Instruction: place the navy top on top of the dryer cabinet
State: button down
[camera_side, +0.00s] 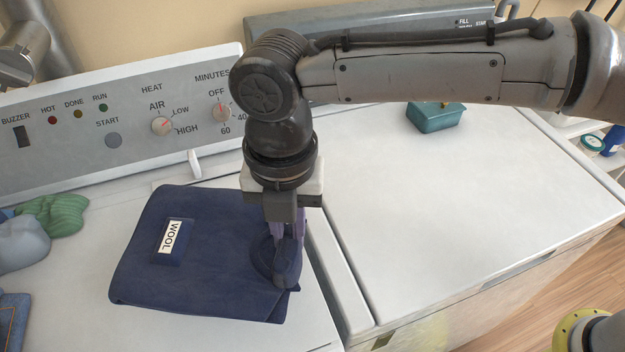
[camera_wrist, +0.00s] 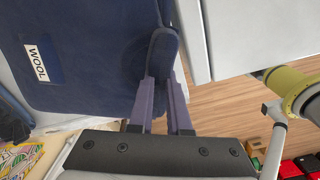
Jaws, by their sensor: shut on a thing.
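The navy top (camera_side: 195,254), folded into a flat bundle with a white WOOL label, is over the white top of the dryer cabinet (camera_side: 85,325), appearing to lie flat on it. The dryer's panel with HEAT and MINUTES dials stands behind it. My gripper (camera_side: 284,252) points down at the bundle's right edge, fingers shut on a raised fold there. In the wrist view the navy top (camera_wrist: 92,60) fills the upper left, and the fingers of my gripper (camera_wrist: 165,85) pinch its edge. The underside of the top is hidden.
A second white machine (camera_side: 470,200) stands to the right across a narrow gap, with a teal tub (camera_side: 435,116) at its back. Green cloth (camera_side: 55,214) and grey cloth (camera_side: 22,245) lie left of the navy top. Wooden floor (camera_wrist: 225,108) shows beyond the machines' front.

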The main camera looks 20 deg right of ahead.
jog(key=shift+s+a+f, duration=0.2)
jog(key=shift+s+a, duration=0.05)
jog(key=shift+s, duration=0.1)
jog(key=shift+f, duration=3.8)
jog(key=c, duration=0.8)
grip_release()
notch_tip(320, 180, up, 14)
jog(key=shift+f, duration=0.1)
jog(key=shift+d, duration=0.1)
